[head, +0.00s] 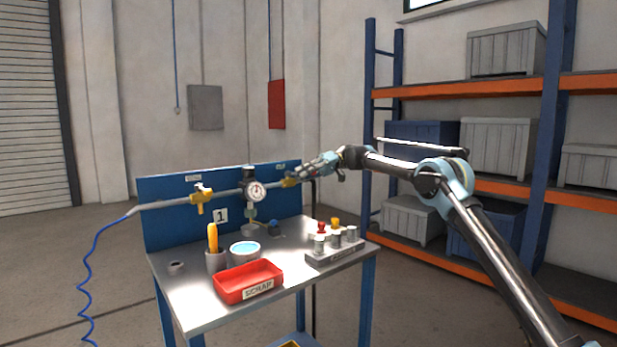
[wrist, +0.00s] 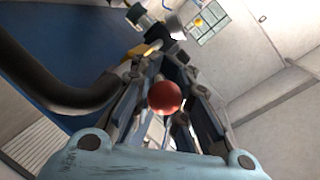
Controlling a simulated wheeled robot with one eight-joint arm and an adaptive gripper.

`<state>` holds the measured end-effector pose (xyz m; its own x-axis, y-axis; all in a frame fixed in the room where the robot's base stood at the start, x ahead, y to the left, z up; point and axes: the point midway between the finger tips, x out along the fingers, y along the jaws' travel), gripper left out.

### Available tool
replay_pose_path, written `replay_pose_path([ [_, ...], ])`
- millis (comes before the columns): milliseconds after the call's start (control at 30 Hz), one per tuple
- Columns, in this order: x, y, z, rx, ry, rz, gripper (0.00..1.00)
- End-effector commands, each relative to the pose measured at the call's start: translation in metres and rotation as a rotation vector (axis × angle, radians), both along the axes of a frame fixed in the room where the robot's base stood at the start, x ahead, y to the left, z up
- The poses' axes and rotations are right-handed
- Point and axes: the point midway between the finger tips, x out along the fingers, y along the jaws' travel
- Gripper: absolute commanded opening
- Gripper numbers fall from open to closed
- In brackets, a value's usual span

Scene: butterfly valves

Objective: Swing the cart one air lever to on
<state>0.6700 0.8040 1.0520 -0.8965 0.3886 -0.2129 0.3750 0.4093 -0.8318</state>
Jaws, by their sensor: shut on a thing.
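The cart (head: 184,290) is a blue-framed bench with a metal top, and its blue back panel bears a "1" plate (head: 221,215). A grey pipe runs along the panel. A yellow valve (head: 289,182) sits at the pipe's right end, partly hidden by my gripper (head: 300,173). In the wrist view my gripper (wrist: 165,95) is closed around a red ball knob (wrist: 165,97), apparently the lever's end. The lever's shaft and its exact angle are hidden. Another yellow valve (head: 200,197) with its handle hanging down is at the pipe's left.
A gauge (head: 255,191) is mid-pipe. The bench holds a red SCRAP tray (head: 248,281), a cup with a yellow-handled tool (head: 212,240), a blue-topped bowl (head: 245,251) and a small rack (head: 335,251). A dark hose (wrist: 60,85) passes close left of my gripper.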

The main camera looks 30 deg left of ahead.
Motion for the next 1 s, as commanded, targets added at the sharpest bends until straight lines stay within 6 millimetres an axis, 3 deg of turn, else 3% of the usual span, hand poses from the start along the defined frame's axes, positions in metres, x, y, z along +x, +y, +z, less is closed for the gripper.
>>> replay_pose_path([
  [633,0.0036,-0.0005,0.0016,-0.001,0.000,0.013,0.00],
  [667,0.0036,-0.0005,0.0016,-0.001,0.000,0.013,0.16],
  [733,0.0034,-0.0004,0.0014,-0.001,0.000,0.014,0.29],
  [1000,-0.0014,0.0028,0.0007,0.000,0.000,0.020,0.29],
])
